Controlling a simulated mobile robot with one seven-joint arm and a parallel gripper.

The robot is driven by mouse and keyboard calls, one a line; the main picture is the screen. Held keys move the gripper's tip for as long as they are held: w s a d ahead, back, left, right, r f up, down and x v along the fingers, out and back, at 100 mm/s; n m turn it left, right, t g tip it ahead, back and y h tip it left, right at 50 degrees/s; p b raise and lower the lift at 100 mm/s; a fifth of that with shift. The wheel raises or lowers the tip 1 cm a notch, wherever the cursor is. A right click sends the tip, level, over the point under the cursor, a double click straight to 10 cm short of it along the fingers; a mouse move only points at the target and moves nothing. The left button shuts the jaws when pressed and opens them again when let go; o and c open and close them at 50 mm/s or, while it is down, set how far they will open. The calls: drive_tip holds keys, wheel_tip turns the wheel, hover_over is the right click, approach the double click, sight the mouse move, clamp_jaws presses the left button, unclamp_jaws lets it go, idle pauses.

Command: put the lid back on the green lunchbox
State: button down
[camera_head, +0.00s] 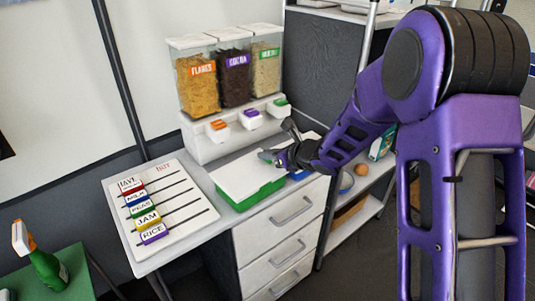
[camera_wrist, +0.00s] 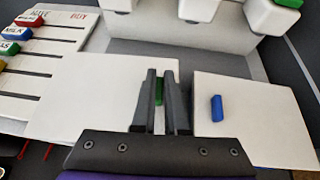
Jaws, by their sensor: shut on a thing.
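The green lunchbox (camera_head: 263,196) stands on the white counter, its green front wall showing below a white lid (camera_head: 243,179). The lid also fills the left middle of the wrist view (camera_wrist: 95,95). It lies over the box top; I cannot tell whether it is fully seated or slightly raised. My gripper (camera_head: 270,156) is above the lid. In the wrist view its dark fingers (camera_wrist: 160,88) are shut on the lid's small green handle (camera_wrist: 159,92). The fingers hide part of the handle, and the box inside is hidden.
A blue lunchbox (camera_head: 299,174) stands close on the right; its white lid (camera_wrist: 250,115) has a blue handle (camera_wrist: 217,108). A dispenser (camera_head: 233,70) with several drawers stands behind. A labelled board (camera_head: 128,225) lies left. A spray bottle (camera_head: 45,267) stands on a green surface.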

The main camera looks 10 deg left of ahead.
drive_tip(key=shift+f, duration=0.5)
idle(0.8)
drive_tip(key=shift+c, duration=1.9)
unclamp_jaws()
drive_tip(key=shift+r, duration=0.1)
drive_tip(key=shift+r+p, duration=1.6)
drive_tip(key=shift+r, duration=1.35)
clamp_jaws()
